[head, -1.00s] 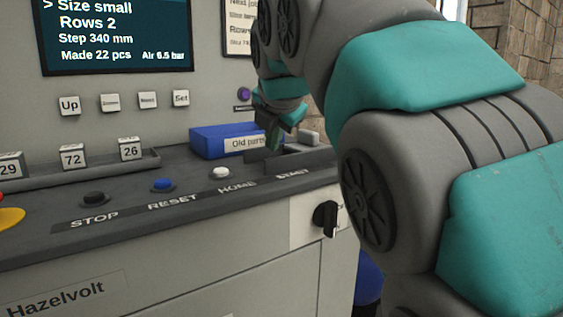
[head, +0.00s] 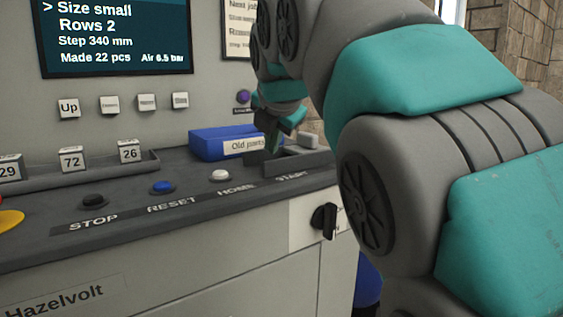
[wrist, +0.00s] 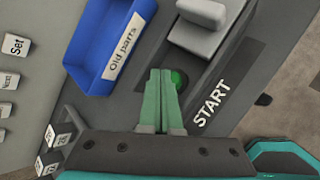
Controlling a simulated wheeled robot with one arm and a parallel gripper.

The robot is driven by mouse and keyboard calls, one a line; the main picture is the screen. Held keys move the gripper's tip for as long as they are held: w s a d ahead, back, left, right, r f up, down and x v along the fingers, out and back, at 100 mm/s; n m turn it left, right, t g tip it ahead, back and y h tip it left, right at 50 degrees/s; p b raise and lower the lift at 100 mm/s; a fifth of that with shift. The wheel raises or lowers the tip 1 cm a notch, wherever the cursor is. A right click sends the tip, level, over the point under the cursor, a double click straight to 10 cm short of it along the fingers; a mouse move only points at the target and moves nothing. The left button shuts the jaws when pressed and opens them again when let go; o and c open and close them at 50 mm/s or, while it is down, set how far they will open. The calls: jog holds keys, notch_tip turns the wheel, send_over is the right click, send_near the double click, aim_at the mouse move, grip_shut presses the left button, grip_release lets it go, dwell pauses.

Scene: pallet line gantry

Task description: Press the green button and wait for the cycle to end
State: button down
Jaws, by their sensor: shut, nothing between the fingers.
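The green button (wrist: 180,77) shows in the wrist view beside the START label (wrist: 211,103), partly covered by my fingers. In the head view my gripper hides it. My gripper (wrist: 167,72) is shut and empty, its green fingertips at the button's edge in the wrist view. I cannot tell whether they touch or press it. In the head view my gripper (head: 273,144) is low over the right end of the console. The screen (head: 117,35) reads Size small, Rows 2, Step 340 mm, Made 22 pcs, Air 6.5 bar.
A blue bin (head: 205,143) labelled Old parts stands close behind my gripper. A raised hinged-looking grey cover (wrist: 203,14) is beside the button. Black STOP (head: 93,200), blue RESET (head: 162,187) and white HOME (head: 219,175) buttons line the console to the left.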

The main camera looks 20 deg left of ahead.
jog(key=shift+f, duration=0.1)
dwell(0.7)
jog(key=shift+f+b, duration=0.3)
jog(key=shift+b, duration=0.05)
